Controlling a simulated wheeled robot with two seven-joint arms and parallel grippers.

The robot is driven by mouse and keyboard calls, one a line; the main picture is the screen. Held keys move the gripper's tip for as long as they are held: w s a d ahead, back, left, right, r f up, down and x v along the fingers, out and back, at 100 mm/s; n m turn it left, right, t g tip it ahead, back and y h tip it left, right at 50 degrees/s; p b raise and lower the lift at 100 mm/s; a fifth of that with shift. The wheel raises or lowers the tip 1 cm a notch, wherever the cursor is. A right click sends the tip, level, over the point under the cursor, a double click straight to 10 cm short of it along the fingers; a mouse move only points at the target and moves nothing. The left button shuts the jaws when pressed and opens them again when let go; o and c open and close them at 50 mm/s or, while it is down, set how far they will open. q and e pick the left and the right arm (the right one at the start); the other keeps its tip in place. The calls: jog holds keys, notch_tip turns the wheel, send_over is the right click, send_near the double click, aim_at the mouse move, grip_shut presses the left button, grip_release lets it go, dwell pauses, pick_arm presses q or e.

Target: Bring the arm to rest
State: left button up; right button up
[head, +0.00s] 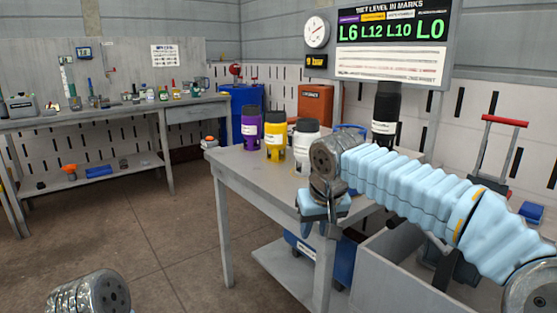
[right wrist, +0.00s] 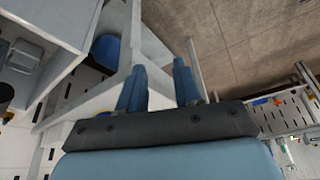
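My right arm in its pale blue padded sleeve reaches in from the right across the table (head: 258,170). My right gripper (head: 318,228) hangs at the table's front edge, pointing down. In the right wrist view its two blue fingers (right wrist: 160,68) stand apart with nothing between them. A purple cylinder (head: 251,130), a yellow cylinder (head: 275,136) and a white cylinder (head: 306,140) stand upright in a row on the table, apart from the gripper. A black cylinder (head: 385,112) stands upright behind my arm, its lower part partly hidden. Only a metal link of my left arm shows at bottom left.
A display board (head: 392,62) reading L6 L12 L10 L0 stands behind the table. A grey bin (head: 385,255) is below my arm at right, near a red-handled trolley (head: 498,150). A workbench (head: 110,115) stands at left. Open floor lies between bench and table.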

notch_tip(320, 180, down, 30)
jog(key=s+a+g+y, duration=0.3)
jog(key=s+d+f+m, duration=0.2)
jog(key=s+f, duration=0.8)
jog(key=s+d+f+m, duration=0.1)
jog(key=s+d+f, duration=0.2)
jog(key=s+f, duration=0.7)
jog(key=shift+d+m+g, duration=0.15)
jog(key=shift+m+g, duration=0.15)
jog(key=shift+m, duration=0.1)
jog(key=shift+s, duration=0.1)
